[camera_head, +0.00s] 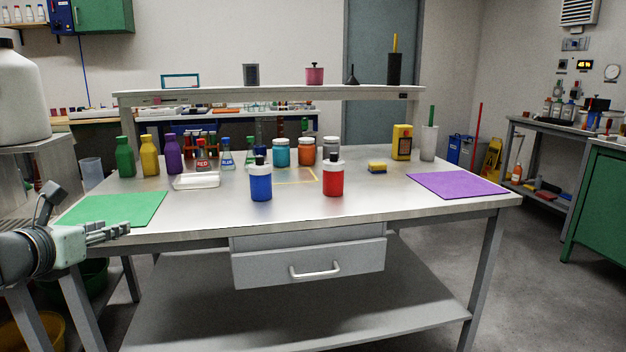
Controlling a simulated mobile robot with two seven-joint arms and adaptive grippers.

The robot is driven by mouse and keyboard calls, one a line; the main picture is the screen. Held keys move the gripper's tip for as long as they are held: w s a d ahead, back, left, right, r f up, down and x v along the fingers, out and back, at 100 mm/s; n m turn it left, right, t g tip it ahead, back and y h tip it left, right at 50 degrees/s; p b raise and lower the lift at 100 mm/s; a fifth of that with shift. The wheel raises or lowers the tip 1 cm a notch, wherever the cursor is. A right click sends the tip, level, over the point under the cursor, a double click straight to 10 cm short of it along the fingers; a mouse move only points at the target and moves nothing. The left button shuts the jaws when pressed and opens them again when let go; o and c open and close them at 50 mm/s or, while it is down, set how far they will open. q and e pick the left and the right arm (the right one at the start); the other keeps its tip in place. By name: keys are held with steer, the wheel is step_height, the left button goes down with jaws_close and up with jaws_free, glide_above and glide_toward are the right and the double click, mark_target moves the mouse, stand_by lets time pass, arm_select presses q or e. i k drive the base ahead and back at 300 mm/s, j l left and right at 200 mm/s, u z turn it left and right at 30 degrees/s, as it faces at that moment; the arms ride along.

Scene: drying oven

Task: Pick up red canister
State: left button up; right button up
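The red canister (333,182) stands upright on the metal table (380,215), right of centre and near the front. It has a white collar and a black cap. My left gripper (122,232) is at the lower left, by the table's front left edge. Its fingers point right, well apart from the red canister. It holds nothing that I can see, and the side view does not show if its fingers are apart. My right gripper is out of view.
A similar blue canister (261,182) stands left of the red one. A green mat (115,209) lies at the left and a purple mat (457,184) at the right. A white tray (197,181), several jars and a yellow sponge (377,167) stand behind. The table front is clear.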

mark_target(333, 177)
steer(key=i+l, duration=0.2)
steer(key=l, duration=0.15)
steer(key=i+l, duration=0.2)
steer(key=l, duration=0.15)
steer(key=i+l, duration=0.25)
steer(key=l, duration=0.1)
